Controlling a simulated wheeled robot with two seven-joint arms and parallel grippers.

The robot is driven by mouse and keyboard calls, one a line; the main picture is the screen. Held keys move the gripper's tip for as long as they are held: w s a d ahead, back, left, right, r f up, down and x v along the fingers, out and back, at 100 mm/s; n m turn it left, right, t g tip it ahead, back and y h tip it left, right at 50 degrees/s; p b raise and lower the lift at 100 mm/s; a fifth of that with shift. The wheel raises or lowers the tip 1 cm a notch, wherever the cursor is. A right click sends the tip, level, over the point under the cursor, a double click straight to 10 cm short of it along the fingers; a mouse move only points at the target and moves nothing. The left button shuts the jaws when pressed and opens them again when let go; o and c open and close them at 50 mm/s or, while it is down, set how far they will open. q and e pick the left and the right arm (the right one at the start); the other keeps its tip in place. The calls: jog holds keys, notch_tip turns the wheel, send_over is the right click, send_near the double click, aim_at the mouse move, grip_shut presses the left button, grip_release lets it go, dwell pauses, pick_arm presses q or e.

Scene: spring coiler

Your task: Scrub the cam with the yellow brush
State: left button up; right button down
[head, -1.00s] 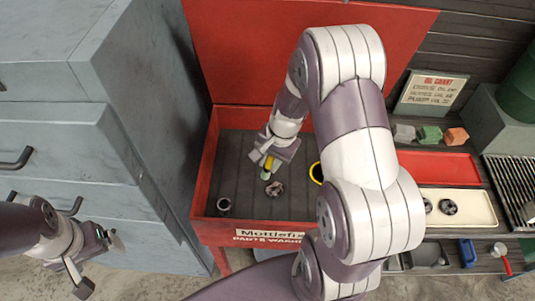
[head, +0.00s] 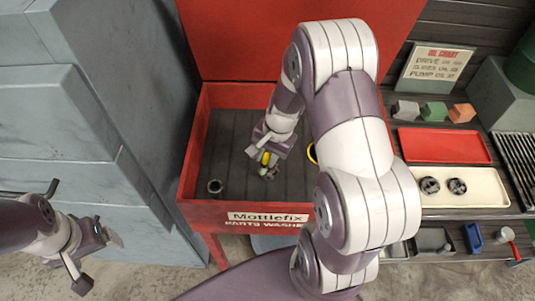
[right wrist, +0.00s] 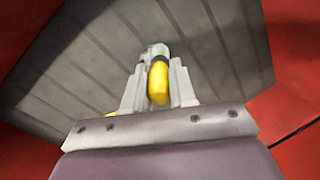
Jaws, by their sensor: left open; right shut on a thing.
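My right gripper (head: 262,161) is shut on the yellow brush (head: 266,158) inside the red parts washer (head: 190,165). The brush also shows between the fingers in the right wrist view (right wrist: 158,83), with a pale grey-green end beyond the fingertips. A small dark metal part, apparently the cam (head: 271,174), lies on the washer floor right at the brush's lower end. The brush partly covers it, and I cannot tell whether they touch. In the right wrist view the cam is not clearly visible. My left gripper (head: 98,262) is open and empty, outside the washer at lower left.
A dark ring-shaped part (head: 215,186) sits on the washer floor at left. A yellow-rimmed item (head: 312,153) is partly hidden by my right arm. A red tray (head: 445,146) and a cream tray (head: 480,189) with two dark round parts stand at right. Grey cabinets (head: 75,130) flank the left.

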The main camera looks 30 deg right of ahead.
jog(key=shift+d, duration=0.1)
jog(key=shift+f+b, duration=0.35)
jog(key=shift+f, duration=0.15)
dwell(0.7)
